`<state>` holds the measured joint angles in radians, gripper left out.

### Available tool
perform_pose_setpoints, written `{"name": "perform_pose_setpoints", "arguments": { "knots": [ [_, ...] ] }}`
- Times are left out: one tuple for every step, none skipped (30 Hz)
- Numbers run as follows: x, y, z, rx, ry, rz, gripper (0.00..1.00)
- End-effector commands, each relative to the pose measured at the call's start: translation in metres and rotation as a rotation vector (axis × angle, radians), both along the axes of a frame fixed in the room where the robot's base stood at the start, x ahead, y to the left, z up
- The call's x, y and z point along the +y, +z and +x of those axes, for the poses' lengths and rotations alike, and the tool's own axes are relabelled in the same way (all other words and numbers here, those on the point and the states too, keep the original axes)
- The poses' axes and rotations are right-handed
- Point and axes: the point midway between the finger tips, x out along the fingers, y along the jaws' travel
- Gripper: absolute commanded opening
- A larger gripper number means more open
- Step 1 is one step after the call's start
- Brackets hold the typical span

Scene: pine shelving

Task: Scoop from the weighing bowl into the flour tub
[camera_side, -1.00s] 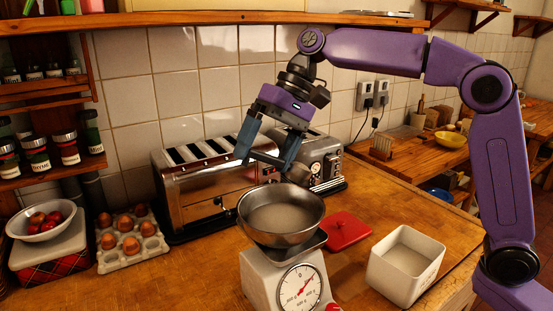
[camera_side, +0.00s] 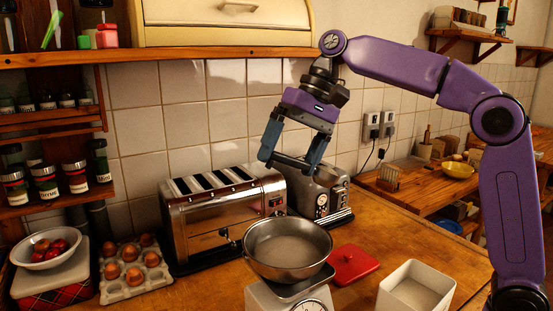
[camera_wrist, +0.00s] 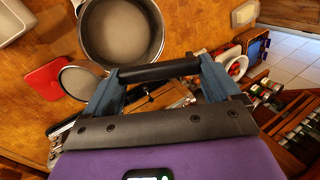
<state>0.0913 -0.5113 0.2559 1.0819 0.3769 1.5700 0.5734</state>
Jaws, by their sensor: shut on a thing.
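My gripper (camera_side: 292,153) is shut on the dark handle of a metal scoop (camera_wrist: 80,82), up above and behind the weighing bowl. In the wrist view the handle spans the fingers and the scoop's round cup is at their left; I cannot tell whether it holds flour. In the side view the cup is hard to separate from the toaster behind. The steel weighing bowl (camera_side: 288,252) sits on a white dial scale (camera_side: 262,298), with a pale, even surface inside. The white square flour tub (camera_side: 447,294) stands open at the right, pale inside.
A red lid (camera_side: 353,265) lies between scale and tub. A chrome toaster (camera_side: 228,222) stands behind the bowl. An egg tray (camera_side: 130,280) and a bowl of red fruit (camera_side: 48,248) are at the left. Spice shelves line the left wall, and a shelf runs overhead.

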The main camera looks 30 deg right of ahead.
Motion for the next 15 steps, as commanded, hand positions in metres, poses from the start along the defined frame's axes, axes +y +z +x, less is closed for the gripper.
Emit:
{"name": "perform_pose_setpoints", "arguments": {
  "knots": [
    [-0.009,0.001,-0.001,-0.001,-0.032,-0.009,0.66],
    [-0.014,0.001,-0.001,0.0,-0.048,-0.014,0.66],
    [-0.022,0.001,-0.002,0.002,-0.079,-0.025,0.66],
    [-0.027,0.001,-0.003,0.003,-0.1,-0.032,0.66],
    [-0.033,0.001,-0.004,0.005,-0.123,-0.039,0.66],
    [-0.043,0.001,-0.005,0.008,-0.159,-0.05,0.66],
    [-0.05,0.001,-0.006,0.009,-0.189,-0.06,0.66],
    [-0.058,0.001,-0.008,0.013,-0.223,-0.069,0.66],
    [-0.071,0.001,-0.011,0.019,-0.273,-0.085,0.66],
    [-0.081,0.001,-0.014,0.024,-0.313,-0.097,0.66],
    [-0.091,0.001,-0.018,0.029,-0.359,-0.11,0.66],
    [-0.106,0.001,-0.023,0.038,-0.422,-0.129,0.66],
    [-0.116,0.001,-0.027,0.046,-0.468,-0.141,0.66],
    [-0.125,0.001,-0.031,0.055,-0.51,-0.153,0.66],
    [-0.136,0.001,-0.036,0.067,-0.564,-0.168,0.66]
  ]
}}
